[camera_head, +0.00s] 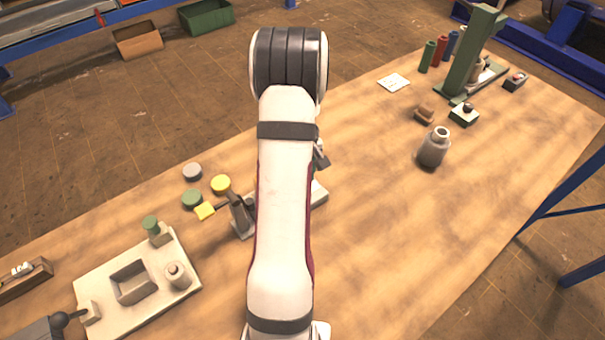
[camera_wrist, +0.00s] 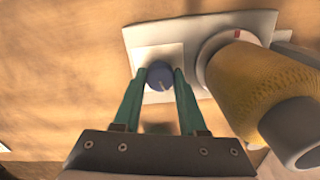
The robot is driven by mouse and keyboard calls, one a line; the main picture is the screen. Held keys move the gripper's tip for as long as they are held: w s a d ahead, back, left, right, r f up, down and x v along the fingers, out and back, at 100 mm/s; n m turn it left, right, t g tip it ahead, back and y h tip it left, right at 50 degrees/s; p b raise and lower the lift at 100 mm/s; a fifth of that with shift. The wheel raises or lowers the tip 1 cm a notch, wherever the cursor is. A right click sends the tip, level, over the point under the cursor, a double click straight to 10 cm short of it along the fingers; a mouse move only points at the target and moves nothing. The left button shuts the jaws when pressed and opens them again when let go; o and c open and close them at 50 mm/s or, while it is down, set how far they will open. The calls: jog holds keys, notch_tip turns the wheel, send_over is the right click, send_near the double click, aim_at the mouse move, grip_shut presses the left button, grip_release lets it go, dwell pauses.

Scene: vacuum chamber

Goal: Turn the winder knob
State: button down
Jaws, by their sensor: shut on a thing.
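The winder knob (camera_wrist: 159,78) is a small round blue knob on a white square plate in the wrist view. My gripper (camera_wrist: 160,74) has its two teal fingers on either side of the knob and is shut on it. In the head view my arm hides the gripper and the knob; only a corner of a pale base (camera_head: 319,196) shows beside the arm.
Left of my arm, a dark bracket (camera_head: 241,215) and yellow and green discs (camera_head: 220,184) lie close by. A white tray block (camera_head: 138,285) sits at the front left. A grey bottle (camera_head: 433,148) and a green stand (camera_head: 472,55) are on the right. The right-front wood is clear.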

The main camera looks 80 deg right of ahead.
jog(key=m, duration=0.4)
jog(key=shift+m, duration=0.3)
jog(key=m, duration=0.9)
jog(key=shift+m, duration=2.3)
jog(key=shift+c, duration=2.3)
grip_release()
